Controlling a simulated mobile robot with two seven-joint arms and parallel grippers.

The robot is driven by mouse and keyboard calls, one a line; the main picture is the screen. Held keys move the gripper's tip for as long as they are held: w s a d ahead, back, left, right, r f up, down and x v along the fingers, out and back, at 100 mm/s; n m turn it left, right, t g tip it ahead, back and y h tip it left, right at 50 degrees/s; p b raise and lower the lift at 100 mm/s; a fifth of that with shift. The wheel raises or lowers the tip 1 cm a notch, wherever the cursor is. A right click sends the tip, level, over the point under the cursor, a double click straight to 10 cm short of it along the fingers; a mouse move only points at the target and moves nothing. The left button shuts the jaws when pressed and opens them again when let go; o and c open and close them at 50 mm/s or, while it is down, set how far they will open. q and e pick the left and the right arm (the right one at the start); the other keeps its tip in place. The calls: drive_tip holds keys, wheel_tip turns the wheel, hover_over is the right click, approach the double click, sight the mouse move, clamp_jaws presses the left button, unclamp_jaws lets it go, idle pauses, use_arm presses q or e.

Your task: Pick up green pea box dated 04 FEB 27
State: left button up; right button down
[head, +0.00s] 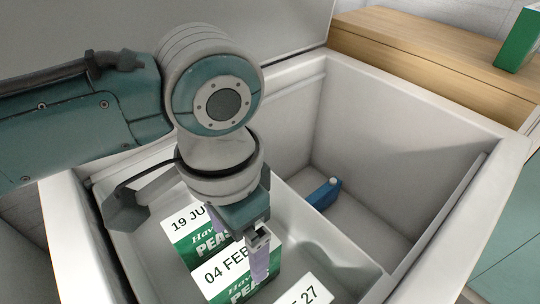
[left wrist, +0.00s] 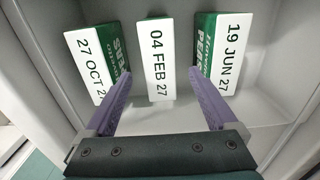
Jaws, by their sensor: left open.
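The green pea box dated 04 FEB 27 (head: 228,284) stands in the left compartment of the white basin. In the left wrist view this box (left wrist: 158,50) is in the middle, its white dated face towards the camera. My left gripper (head: 234,242) is open above the boxes, its purple fingers apart. In the left wrist view the gripper (left wrist: 158,75) has one finger on each side of the 04 FEB 27 box in the picture; contact is not visible. The arm hides part of the boxes in the head view. My right gripper is out of view.
The 19 JUN 27 pea box (left wrist: 228,50) and the 27 OCT pea box (left wrist: 93,65) stand close on either side. The basin wall (head: 455,235) surrounds them. A blue bottle-like object (head: 324,195) lies in the otherwise clear right compartment. A green box (head: 517,42) stands on the wooden counter (head: 420,50).

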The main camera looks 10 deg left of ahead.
sight(240, 268)
use_arm(q)
drive_tip(key=f, duration=0.2)
drive_tip(key=shift+s+d+f+b, duration=0.1)
drive_tip(key=shift+s+f+b, duration=0.1)
drive_tip(key=shift+f+b, duration=0.15)
drive_tip(key=f+b, duration=0.2)
drive_tip(key=f, duration=0.3)
drive_tip(key=shift+a+f, duration=0.2)
drive_tip(key=shift+r, duration=0.1)
clamp_jaws()
